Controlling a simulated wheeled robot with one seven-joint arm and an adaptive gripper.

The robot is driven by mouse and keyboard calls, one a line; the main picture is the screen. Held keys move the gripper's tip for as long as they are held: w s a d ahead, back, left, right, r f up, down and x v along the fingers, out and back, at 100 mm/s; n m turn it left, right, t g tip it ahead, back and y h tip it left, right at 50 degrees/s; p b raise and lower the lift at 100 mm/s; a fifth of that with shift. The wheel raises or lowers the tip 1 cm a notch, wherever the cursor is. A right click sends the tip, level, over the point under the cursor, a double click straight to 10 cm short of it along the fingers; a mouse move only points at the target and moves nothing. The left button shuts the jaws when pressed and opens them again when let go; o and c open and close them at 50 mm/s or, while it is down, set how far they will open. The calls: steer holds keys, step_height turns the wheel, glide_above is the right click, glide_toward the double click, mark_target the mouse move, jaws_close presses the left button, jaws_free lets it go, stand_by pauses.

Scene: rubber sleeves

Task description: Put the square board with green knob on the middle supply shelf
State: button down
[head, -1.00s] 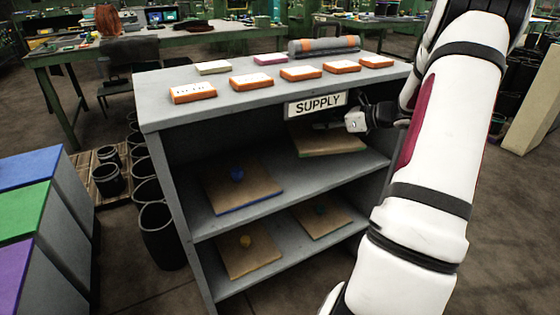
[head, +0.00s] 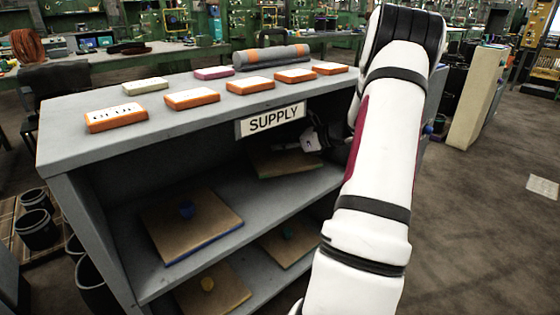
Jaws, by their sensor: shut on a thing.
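The square board with a green edge (head: 288,166) is inside the supply shelf unit, at the right of the middle shelf (head: 236,205). My gripper (head: 304,150) is above it, partly in shadow under the top, and shut on it. The fingers hide its knob. I cannot tell whether the board touches the shelf. Left of it on the middle shelf lies a board with a blue knob (head: 195,226).
The lower shelf holds a board with a yellow knob (head: 215,292) and one with a teal knob (head: 289,245). The SUPPLY sign (head: 270,119) hangs at the top's front edge. Several orange and white boxes (head: 193,98) and a grey roll (head: 271,57) lie on top.

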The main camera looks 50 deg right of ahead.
mark_target(288, 155)
step_height(288, 155, down, 4)
steer(key=shift+f+b, duration=0.2)
steer(key=shift+b, duration=0.7)
steer(key=shift+r, duration=0.1)
steer(key=c, duration=1.2)
jaws_free()
